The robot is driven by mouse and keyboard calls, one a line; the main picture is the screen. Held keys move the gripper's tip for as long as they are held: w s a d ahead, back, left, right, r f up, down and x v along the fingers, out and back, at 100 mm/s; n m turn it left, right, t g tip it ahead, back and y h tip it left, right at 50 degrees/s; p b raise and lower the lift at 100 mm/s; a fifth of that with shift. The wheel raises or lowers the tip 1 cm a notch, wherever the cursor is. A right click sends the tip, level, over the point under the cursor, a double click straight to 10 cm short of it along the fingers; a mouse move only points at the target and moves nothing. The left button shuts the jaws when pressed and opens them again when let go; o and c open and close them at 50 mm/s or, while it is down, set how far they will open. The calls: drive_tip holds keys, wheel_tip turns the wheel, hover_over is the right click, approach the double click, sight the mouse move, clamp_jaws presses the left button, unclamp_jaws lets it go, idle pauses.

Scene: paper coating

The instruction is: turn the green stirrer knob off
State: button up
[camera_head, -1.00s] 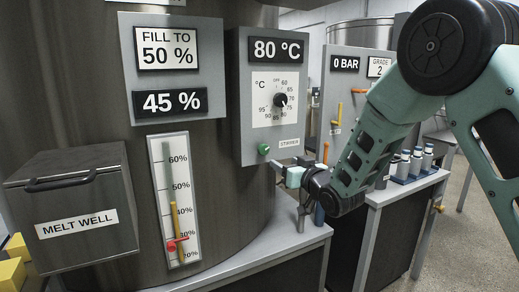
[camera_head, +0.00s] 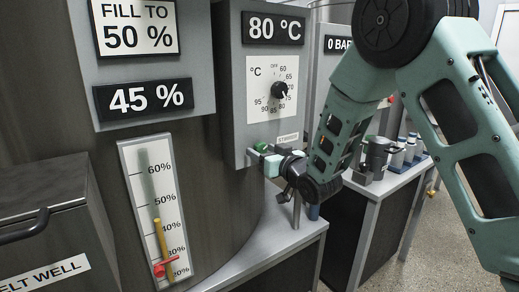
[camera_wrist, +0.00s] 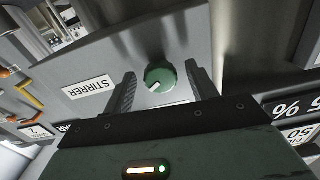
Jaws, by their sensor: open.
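The green stirrer knob (camera_wrist: 160,79) shows in the wrist view on the grey control panel, with a white pointer mark on its face. Its STIRRER label (camera_wrist: 90,88) is beside it. My gripper (camera_wrist: 160,85) is open, with one finger on each side of the knob; I cannot tell whether either finger touches it. In the head view my gripper (camera_head: 263,155) is at the panel's lower edge, in front of the green knob (camera_head: 260,147), which is partly hidden.
Above the knob, the panel carries a black temperature dial (camera_head: 279,90) and an 80 °C display (camera_head: 272,28). The vat's level gauge (camera_head: 158,210) and melt well box (camera_head: 45,220) are at left. A bench with several bottles (camera_head: 405,150) stands behind my arm.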

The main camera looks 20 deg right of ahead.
drive_tip(key=c, duration=1)
drive_tip(key=shift+n+b, duration=0.3)
drive_tip(key=shift+b, duration=0.1)
drive_tip(key=shift+f+n+b, duration=0.2)
drive_tip(key=shift+n+b, duration=0.6)
drive_tip(key=shift+b, duration=0.25)
drive_tip(key=n+b, duration=0.2)
drive_tip(key=b, duration=0.1)
drive_tip(key=shift+n, duration=0.4)
drive_tip(key=n+b, duration=0.4)
drive_tip(key=shift+d+r+n+b, duration=0.1)
drive_tip(key=shift+r+n+b, duration=0.1)
drive_tip(key=shift+n+b, duration=1.15)
drive_tip(key=shift+n, duration=0.25)
